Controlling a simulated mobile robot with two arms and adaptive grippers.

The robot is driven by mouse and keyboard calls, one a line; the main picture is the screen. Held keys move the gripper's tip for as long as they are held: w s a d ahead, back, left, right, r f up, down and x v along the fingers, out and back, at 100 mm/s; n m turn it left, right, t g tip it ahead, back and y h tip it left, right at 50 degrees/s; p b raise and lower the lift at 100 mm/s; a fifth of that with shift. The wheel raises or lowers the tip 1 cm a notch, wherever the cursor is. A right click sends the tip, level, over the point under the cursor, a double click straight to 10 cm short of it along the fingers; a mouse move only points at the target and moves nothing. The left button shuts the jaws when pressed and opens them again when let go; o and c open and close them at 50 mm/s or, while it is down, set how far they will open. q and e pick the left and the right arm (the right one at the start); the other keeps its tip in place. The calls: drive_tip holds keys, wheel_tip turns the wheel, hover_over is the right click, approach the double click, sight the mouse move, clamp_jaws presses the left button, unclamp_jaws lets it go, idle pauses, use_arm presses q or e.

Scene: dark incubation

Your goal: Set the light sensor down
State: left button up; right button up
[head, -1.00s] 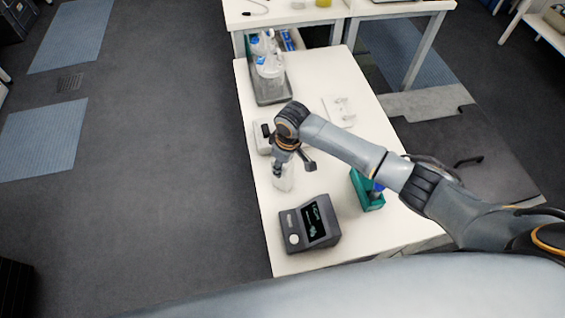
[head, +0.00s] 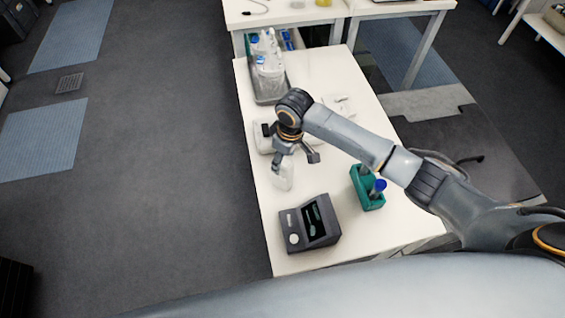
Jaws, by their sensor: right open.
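My right gripper (head: 296,160) is open above the left part of the white table (head: 375,235), fingers spread and pointing down. A small pale, whitish object (head: 283,178) stands on the table just below the fingers, partly hidden by them. I cannot tell whether a finger touches it, or whether it is the light sensor. My left gripper is not in view.
A white and dark device (head: 263,138) is just behind the gripper. Clear bottles with blue caps (head: 268,75) stand in a grey tray at the back. The right front of the table is bare.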

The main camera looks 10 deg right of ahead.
wheel_tip(320, 180, up, 8)
drive_tip(key=shift+s+d+r+b, duration=0.2)
drive_tip(key=shift+s+d+b, duration=0.15)
drive_tip(key=shift+b, duration=0.1)
drive_tip(key=shift+f, duration=0.1)
